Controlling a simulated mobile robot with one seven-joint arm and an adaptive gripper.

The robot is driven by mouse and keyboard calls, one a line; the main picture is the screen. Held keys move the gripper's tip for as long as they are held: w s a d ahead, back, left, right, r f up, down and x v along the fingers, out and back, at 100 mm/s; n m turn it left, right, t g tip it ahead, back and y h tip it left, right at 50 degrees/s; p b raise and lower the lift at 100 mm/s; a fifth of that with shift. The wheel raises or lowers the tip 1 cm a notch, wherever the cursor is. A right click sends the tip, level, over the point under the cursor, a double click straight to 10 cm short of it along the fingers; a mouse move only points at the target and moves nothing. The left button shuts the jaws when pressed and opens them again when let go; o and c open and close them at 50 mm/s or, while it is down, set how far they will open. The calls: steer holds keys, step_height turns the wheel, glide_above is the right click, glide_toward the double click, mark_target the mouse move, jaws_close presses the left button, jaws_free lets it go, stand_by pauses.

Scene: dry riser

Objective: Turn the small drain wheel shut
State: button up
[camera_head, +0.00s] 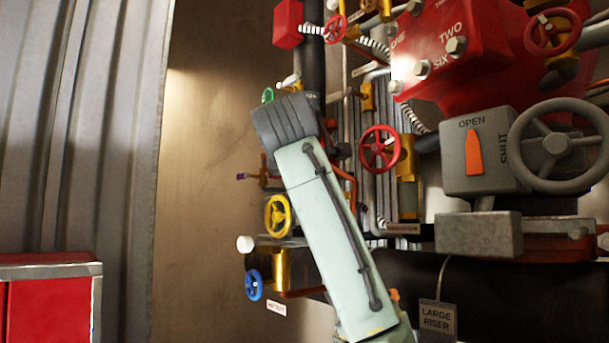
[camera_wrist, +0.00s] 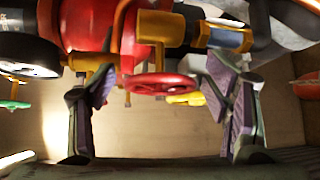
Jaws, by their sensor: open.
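Several small wheels show in the head view: a red wheel (camera_head: 380,149), a yellow wheel (camera_head: 278,216), a blue wheel (camera_head: 254,285) and a green wheel (camera_head: 268,95). I cannot read a label marking one as the drain wheel. In the wrist view, my gripper (camera_wrist: 163,90) is open, with one finger to each side of a red wheel (camera_wrist: 165,84) seen nearly edge-on beneath a brass valve body (camera_wrist: 160,27). No finger clearly touches it. The gripper is hidden behind my arm in the head view.
A large grey handwheel (camera_head: 556,146) stands beside a grey OPEN/SHUT indicator box (camera_head: 480,155) at right. A red numbered valve block (camera_head: 440,50) is above. Pipes and valves crowd my arm. A red cabinet (camera_head: 48,300) stands lower left; the wall between is bare.

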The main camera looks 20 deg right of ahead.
steer(key=shift+c, duration=0.2)
steer(key=c, duration=1.1)
steer(key=shift+c, duration=0.2)
steer(key=shift+f+b, duration=0.15)
steer(key=shift+b, duration=0.15)
steer(key=shift+f+t, duration=0.1)
steer(key=shift+t, duration=0.2)
steer(key=m+t+b, duration=0.1)
steer(key=m+b, duration=0.1)
steer(key=b, duration=0.1)
steer(key=shift+f+t+h, duration=0.1)
steer(key=shift+t+h, duration=0.3)
steer(key=shift+m+t+h+b, duration=0.5)
steer(key=shift+m+t+b, duration=0.15)
steer(key=shift+m, duration=0.45)
steer(key=shift+m+t+h+b, duration=0.25)
steer(key=shift+m+h+b, duration=0.3)
steer(key=shift+m, duration=0.25)
steer(key=shift+r+h, duration=0.2)
steer(key=shift+h, duration=0.05)
